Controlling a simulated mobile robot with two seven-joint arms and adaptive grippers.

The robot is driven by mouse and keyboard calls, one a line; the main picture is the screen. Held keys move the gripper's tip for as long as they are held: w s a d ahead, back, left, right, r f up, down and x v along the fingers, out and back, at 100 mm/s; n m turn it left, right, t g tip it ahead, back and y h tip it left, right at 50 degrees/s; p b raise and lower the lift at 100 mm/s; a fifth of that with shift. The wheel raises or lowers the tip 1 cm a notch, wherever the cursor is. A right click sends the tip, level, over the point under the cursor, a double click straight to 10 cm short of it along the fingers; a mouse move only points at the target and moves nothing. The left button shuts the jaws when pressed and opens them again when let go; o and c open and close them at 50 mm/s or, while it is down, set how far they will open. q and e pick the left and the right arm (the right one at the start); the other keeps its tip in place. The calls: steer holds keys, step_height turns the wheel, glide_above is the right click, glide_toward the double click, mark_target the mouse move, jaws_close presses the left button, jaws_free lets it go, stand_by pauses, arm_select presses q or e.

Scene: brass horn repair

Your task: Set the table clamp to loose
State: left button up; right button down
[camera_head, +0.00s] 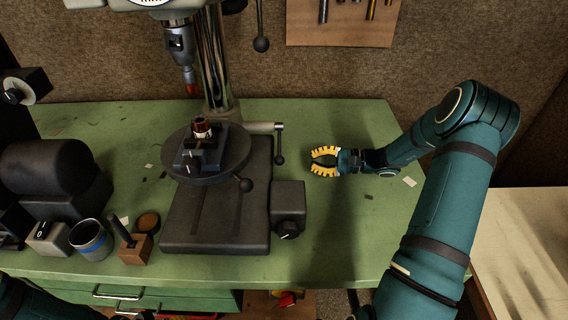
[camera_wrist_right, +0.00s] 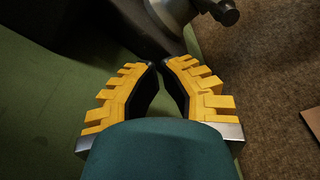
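A lever with a dark ball end (camera_head: 280,159) hangs from a grey horizontal bar beside the drill press column (camera_head: 217,60). It looks like the table clamp, but I cannot be sure or read its setting. A second ball-ended handle (camera_head: 245,185) sits at the edge of the round drill table (camera_head: 176,168). My right gripper (camera_head: 311,162) is empty and partly open, right of the hanging lever and apart from it, fingertips toward it. In the right wrist view its yellow fingers (camera_wrist_right: 160,66) curve inward with a narrow gap. My left gripper is out of view.
A small vise (camera_head: 197,158) stands on the round table, above the dark press base (camera_head: 215,240). A box with a knob (camera_head: 288,196) sits right of the base. A cup (camera_head: 91,240) and wooden block (camera_head: 136,249) stand at left.

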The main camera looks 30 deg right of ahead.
mark_target(283, 161)
steer(key=shift+w+d+f, duration=0.1)
steer(key=shift+f, duration=0.05)
steer(key=x, duration=0.9)
steer(key=shift+w+a+b, duration=0.15)
steer(key=shift+a+b, duration=0.25)
steer(key=shift+a+r, duration=0.2)
steer(key=shift+r, duration=0.1)
steer(key=shift+s+a+r, duration=0.2)
steer(key=shift+s+r, duration=0.2)
steer(key=shift+s, duration=0.3)
steer(key=shift+s+a+r, duration=0.25)
steer(key=shift+s+r, duration=0.2)
steer(key=shift+s, duration=0.3)
steer(key=shift+r, duration=0.1)
